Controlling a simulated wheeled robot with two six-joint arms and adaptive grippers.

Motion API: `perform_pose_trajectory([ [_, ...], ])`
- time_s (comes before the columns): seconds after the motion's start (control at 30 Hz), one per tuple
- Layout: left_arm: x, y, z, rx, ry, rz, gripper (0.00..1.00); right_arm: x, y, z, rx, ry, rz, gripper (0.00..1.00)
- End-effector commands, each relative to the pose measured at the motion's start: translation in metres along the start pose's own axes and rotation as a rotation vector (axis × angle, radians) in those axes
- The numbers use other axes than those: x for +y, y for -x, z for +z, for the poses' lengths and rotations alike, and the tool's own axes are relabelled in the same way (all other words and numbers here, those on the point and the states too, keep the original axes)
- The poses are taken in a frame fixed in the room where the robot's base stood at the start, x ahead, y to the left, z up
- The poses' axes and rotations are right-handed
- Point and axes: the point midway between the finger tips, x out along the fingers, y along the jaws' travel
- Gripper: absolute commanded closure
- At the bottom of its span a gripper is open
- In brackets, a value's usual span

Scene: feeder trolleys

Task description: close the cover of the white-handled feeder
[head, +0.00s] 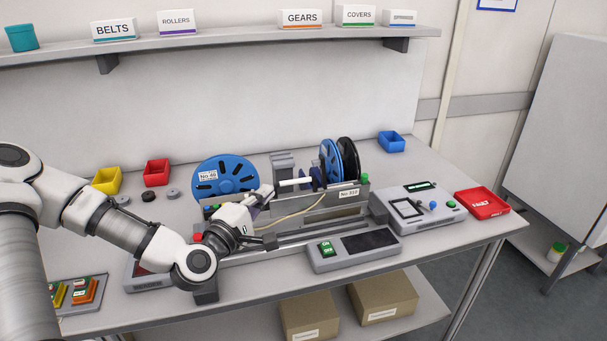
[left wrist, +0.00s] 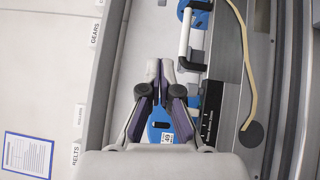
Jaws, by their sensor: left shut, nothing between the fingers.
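The feeder on the bench has a white bar handle (head: 295,183) with dark end mounts. The same white handle shows in the left wrist view (left wrist: 185,35), ahead and slightly right of the fingertips. I cannot tell clearly how far its cover stands open. My left gripper (head: 266,191) is shut and empty, just left of the handle and apart from it in the wrist view (left wrist: 160,67). A blue reel (head: 225,181) stands behind the gripper; part of the feeder is hidden by my left arm. My right gripper is not in view.
A blue and a black reel (head: 349,158) stand at the feeder's right. A yellowish cable (head: 312,208) runs along its front. A control box with a green switch (head: 326,248) sits in front. A grey device (head: 420,210) and red tray (head: 482,204) lie right.

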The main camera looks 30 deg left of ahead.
Motion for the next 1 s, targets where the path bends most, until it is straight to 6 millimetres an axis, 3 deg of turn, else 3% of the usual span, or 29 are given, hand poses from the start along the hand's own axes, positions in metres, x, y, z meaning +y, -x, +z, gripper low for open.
perform_pose_trajectory([
  [0.1,-0.003,-0.016,0.001,-0.004,-0.012,0.0,1.0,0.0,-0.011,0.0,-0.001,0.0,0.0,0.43],
  [0.5,0.001,-0.094,0.008,-0.006,-0.01,-0.003,1.0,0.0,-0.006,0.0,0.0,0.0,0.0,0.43],
  [0.7,0.0,-0.111,0.026,-0.004,-0.005,-0.002,1.0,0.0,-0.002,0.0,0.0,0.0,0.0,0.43],
  [1.0,-0.001,-0.115,0.029,-0.001,-0.001,-0.001,1.0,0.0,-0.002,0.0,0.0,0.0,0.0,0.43],
])
